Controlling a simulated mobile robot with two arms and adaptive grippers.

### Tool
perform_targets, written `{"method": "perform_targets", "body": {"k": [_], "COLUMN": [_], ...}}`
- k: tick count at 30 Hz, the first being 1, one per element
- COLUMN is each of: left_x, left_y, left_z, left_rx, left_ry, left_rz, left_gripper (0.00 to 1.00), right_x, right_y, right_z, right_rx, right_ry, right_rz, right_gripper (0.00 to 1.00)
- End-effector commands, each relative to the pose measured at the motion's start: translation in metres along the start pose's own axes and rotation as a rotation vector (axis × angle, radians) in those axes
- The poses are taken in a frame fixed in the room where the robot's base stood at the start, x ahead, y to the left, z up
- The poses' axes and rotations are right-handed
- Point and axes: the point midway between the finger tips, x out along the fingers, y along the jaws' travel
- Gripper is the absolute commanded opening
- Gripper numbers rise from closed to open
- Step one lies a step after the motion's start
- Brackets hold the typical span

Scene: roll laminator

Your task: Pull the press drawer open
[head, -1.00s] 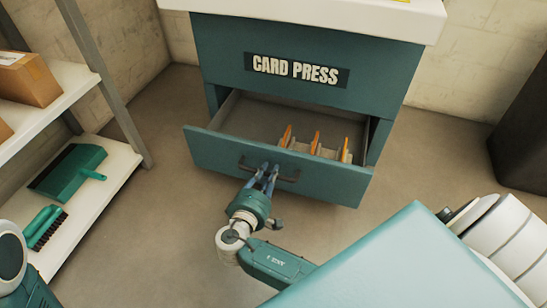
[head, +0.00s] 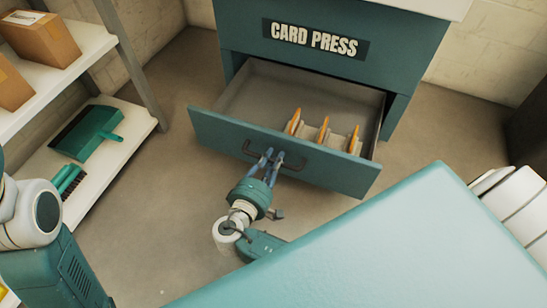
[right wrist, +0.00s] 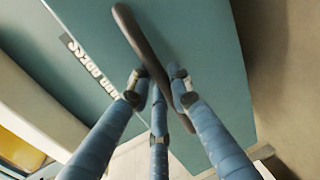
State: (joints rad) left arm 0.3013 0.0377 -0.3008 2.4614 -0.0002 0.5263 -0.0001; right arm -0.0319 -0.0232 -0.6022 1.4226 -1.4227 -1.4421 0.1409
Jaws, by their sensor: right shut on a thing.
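The press drawer (head: 330,176) is a teal drawer under the card press cabinet (head: 395,50), which bears a "CARD PRESS" label. The drawer stands well open, with its grey inside and several orange-topped cards in a holder (head: 322,130) showing. Its dark bar handle (head: 300,166) is on the front panel. My right gripper (head: 268,158) is shut on this handle. In the right wrist view, its blue fingers (right wrist: 160,95) close around the dark handle (right wrist: 140,40) from both sides. My left gripper is out of view; only part of that arm shows at the left edge.
A shelf unit (head: 120,60) at the left holds cardboard boxes (head: 42,40) and, lower down, a teal dustpan (head: 88,135) and a brush (head: 68,182). The floor in front of the drawer is clear apart from my arm.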

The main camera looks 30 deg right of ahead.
Motion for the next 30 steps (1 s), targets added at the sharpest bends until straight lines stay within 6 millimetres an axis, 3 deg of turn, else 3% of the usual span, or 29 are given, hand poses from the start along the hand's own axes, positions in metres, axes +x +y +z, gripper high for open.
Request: {"method": "perform_targets", "body": {"k": [2,3,5,15,24,30], "left_x": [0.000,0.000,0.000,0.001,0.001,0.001], "left_y": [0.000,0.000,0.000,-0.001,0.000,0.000], "left_z": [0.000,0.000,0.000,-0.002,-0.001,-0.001], "left_rx": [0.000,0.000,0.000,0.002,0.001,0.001], "left_ry": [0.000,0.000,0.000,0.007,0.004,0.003], "left_rz": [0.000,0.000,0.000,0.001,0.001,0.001], "left_gripper": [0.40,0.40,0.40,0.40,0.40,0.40], "right_x": [0.000,0.000,0.000,-0.004,-0.052,-0.072], "right_y": [-0.003,-0.003,-0.003,-0.002,-0.002,-0.002], "right_z": [0.001,0.001,0.001,0.000,0.000,0.000], "right_rx": [-0.003,-0.003,-0.003,-0.001,-0.001,-0.001], "right_ry": [-0.001,-0.001,-0.001,0.000,0.001,0.001], "right_rz": [-0.006,-0.006,-0.005,-0.004,-0.007,-0.005], "right_gripper": [0.00,0.27,0.35,0.35,0.35,0.35]}}
